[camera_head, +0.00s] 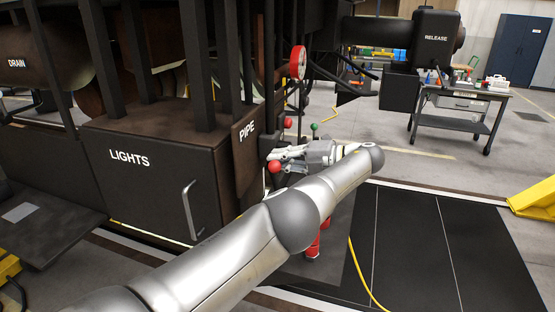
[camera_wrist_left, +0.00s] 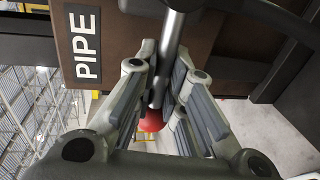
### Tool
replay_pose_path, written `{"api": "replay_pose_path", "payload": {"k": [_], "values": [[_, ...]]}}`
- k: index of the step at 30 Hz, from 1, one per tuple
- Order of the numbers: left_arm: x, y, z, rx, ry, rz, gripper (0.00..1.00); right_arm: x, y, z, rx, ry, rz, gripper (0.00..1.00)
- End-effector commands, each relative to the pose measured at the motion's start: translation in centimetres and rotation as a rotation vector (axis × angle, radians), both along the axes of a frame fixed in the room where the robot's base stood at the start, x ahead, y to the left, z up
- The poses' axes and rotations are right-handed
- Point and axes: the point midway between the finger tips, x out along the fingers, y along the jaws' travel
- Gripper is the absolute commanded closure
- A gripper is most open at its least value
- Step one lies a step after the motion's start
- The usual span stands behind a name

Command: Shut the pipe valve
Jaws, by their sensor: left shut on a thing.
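The pipe valve's lever is a grey metal rod (camera_wrist_left: 172,45) with a red ball knob (camera_wrist_left: 151,120) at its end. In the head view the red knob (camera_head: 275,166) shows just below my left gripper (camera_head: 283,156), beside the brown panel (camera_head: 246,150) marked PIPE. In the left wrist view my left gripper (camera_wrist_left: 163,75) has its fingers on both sides of the rod and is shut on it. The valve body is mostly hidden by my gripper and the panel. My right gripper is in no view.
A brown box (camera_head: 150,175) marked LIGHTS with a handle stands left of the panel. A red gauge (camera_head: 298,62), a green knob (camera_head: 315,127) and another red knob (camera_head: 287,123) are close by. A yellow hose (camera_head: 358,270) lies on the floor. A tool cart (camera_head: 462,105) stands at the back right.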

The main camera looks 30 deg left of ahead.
Motion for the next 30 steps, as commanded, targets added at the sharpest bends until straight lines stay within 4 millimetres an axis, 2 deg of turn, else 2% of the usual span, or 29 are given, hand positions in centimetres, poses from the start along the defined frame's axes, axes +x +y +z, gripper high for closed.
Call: {"api": "replay_pose_path", "payload": {"k": [1, 17, 18, 23, 30], "values": [[-0.5, -0.12, -0.79, -0.015, 0.023, 0.017, 1.0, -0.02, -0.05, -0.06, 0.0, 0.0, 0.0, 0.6], [-0.51, -0.27, -0.76, -0.018, 0.03, 0.016, 1.0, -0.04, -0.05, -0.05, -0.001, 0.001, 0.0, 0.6], [-0.5, -0.26, -0.77, -0.018, 0.03, 0.016, 0.86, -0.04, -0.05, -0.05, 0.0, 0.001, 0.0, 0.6], [-0.46, -0.24, -0.63, -0.015, 0.027, 0.016, 0.67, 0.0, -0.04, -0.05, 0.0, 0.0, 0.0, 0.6], [-0.3, -0.28, -0.32, -0.011, 0.018, 0.01, 0.67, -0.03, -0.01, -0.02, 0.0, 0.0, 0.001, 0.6]]}}
